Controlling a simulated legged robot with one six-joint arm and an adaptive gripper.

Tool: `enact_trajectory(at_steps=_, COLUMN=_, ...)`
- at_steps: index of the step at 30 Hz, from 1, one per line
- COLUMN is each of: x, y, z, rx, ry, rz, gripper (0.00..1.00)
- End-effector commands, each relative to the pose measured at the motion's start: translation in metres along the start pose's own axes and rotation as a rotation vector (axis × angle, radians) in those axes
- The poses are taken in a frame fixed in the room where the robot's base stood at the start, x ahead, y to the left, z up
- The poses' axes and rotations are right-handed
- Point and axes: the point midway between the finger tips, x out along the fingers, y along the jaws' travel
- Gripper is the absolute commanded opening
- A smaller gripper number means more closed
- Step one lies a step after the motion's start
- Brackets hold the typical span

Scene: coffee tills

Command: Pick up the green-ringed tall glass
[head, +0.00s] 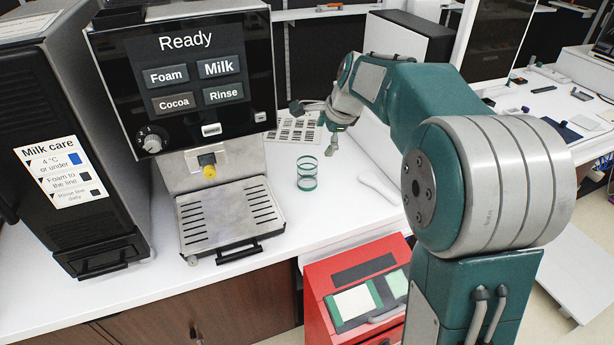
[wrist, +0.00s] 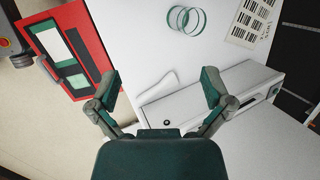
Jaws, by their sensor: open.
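The green-ringed tall glass (head: 307,173) stands upright on the white counter, to the right of the coffee machine's drip tray. It is clear, with green rings around it. In the wrist view the glass (wrist: 186,20) shows near the top edge, beyond the fingertips and apart from them. My gripper (head: 333,142) is above the counter, up and to the right of the glass in the head view. In the wrist view my gripper (wrist: 160,82) is open, with nothing between its two fingers.
The coffee machine (head: 185,75) and its drip tray (head: 228,217) stand left of the glass. A sheet of barcodes (head: 296,127) lies behind it. A white handle-shaped object (head: 379,187) lies to its right. A red cabinet (head: 345,278) stands in front of the counter.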

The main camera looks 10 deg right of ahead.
Motion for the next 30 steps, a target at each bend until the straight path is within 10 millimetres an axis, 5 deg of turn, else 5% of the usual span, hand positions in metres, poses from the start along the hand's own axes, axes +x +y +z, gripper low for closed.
enact_trajectory(at_steps=9, x=0.077, y=-0.048, z=-0.034, rx=0.398, ry=-0.058, rz=0.021, gripper=1.0)
enact_trajectory(at_steps=18, x=0.153, y=-0.074, z=-0.065, rx=0.756, ry=-0.108, rz=0.049, gripper=1.0)
enact_trajectory(at_steps=30, x=0.201, y=-0.079, z=-0.073, rx=0.899, ry=-0.127, rz=0.064, gripper=1.0)
